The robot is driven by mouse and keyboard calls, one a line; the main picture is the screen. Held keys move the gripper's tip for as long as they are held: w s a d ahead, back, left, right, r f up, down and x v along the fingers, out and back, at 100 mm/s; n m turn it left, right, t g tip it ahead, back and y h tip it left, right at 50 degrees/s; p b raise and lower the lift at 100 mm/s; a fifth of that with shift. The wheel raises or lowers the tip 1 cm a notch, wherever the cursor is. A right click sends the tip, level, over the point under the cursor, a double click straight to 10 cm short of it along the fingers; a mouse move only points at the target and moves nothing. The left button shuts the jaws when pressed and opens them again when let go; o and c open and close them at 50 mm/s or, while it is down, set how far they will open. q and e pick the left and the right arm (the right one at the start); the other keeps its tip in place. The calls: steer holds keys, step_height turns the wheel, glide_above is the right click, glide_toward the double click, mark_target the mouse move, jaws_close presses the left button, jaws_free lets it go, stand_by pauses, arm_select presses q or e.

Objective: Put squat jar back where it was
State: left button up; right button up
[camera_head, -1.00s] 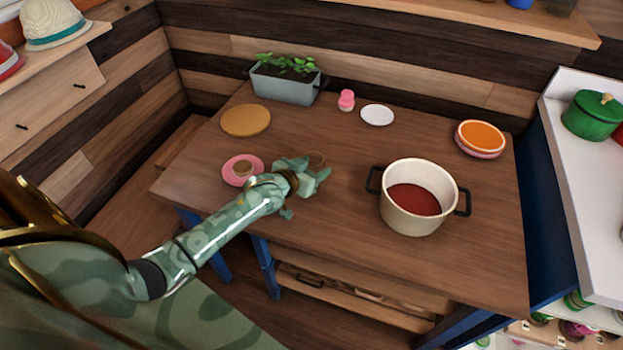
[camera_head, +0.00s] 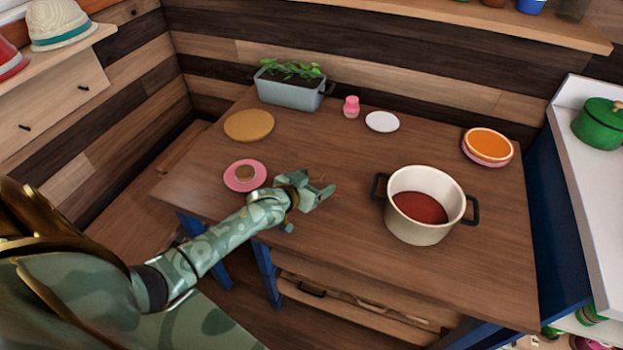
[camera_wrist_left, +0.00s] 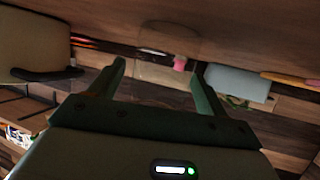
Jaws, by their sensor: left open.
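My left gripper (camera_head: 318,186) is open, low over the middle of the wooden table, right of the pink plate. A clear, glassy squat jar (camera_wrist_left: 165,72) shows faintly between its spread fingers in the left wrist view, standing against the tabletop. In the head view only a faint brownish part of it (camera_head: 314,173) shows at the jaws; the hand hides the rest. I cannot tell whether a finger touches it. My right gripper is not in view.

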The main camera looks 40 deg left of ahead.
arm_select(q)
steer(key=p+v, duration=0.4)
steer(key=v, duration=0.6)
steer(key=shift+s+r, duration=0.25)
steer(key=shift+s, duration=0.1)
steer(key=shift+s+a+r+p, duration=0.15)
steer(key=shift+s+p, duration=0.15)
steer(key=shift+s, duration=0.3)
